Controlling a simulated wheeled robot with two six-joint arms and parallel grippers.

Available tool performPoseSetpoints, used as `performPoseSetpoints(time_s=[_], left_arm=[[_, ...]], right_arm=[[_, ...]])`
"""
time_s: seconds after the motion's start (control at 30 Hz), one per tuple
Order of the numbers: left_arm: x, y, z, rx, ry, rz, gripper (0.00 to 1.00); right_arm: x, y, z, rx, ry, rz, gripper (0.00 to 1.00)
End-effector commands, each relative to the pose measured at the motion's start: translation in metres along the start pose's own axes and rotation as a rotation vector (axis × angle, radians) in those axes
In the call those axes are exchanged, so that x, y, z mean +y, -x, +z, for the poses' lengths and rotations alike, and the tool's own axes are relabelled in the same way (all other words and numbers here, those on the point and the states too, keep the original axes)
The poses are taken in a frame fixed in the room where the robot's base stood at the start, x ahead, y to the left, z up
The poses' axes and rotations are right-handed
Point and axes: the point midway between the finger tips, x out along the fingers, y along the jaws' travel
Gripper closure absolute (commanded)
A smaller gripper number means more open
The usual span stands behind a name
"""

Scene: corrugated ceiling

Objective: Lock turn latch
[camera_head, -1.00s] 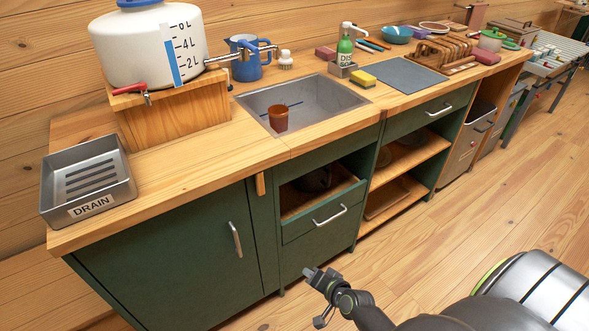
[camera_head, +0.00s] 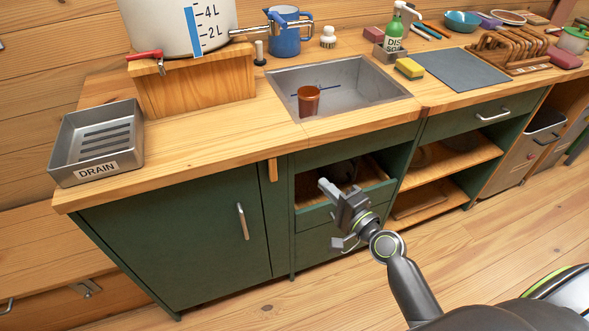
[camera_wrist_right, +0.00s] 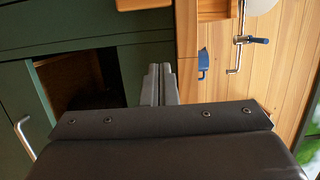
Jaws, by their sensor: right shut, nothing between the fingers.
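The turn latch (camera_head: 272,170) is a small wooden bar on the green frame strip just right of the cabinet door (camera_head: 180,235), below the counter edge. It stands upright, beside the door's edge rather than across it. The door looks closed and has a metal handle (camera_head: 242,221). My right gripper (camera_head: 328,188) is shut and empty, in front of the drawer opening, to the right of the latch and apart from it. In the right wrist view the shut fingers (camera_wrist_right: 158,72) point forward; part of a wooden bar, likely the latch (camera_wrist_right: 143,4), shows at the top edge. My left gripper is out of view.
The counter edge (camera_head: 200,165) overhangs the latch. A partly open drawer (camera_head: 372,198) with a handle lies behind my right gripper. A sink (camera_head: 350,90) with a brown cup (camera_head: 308,101) and a drain tray (camera_head: 72,172) are on the counter. The space before the door is clear.

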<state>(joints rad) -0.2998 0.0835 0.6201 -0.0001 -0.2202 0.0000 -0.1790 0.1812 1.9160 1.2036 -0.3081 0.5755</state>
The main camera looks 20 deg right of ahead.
Motion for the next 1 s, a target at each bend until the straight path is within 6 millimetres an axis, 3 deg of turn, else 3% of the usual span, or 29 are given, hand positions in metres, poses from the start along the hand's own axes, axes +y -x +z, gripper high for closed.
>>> performPoseSetpoints(time_s=[0.17,0.6,0.8,1.0], left_arm=[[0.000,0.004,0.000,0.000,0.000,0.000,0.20],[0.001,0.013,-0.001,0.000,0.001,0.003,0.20],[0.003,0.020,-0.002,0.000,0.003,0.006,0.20],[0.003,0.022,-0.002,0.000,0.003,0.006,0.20]], right_arm=[[-0.002,-0.017,0.000,0.000,0.000,-0.002,1.00],[-0.001,-0.104,0.001,-0.001,0.000,-0.001,1.00],[-0.001,-0.107,0.028,0.000,-0.003,0.001,1.00],[0.000,-0.109,0.038,0.001,0.000,0.001,1.00]])
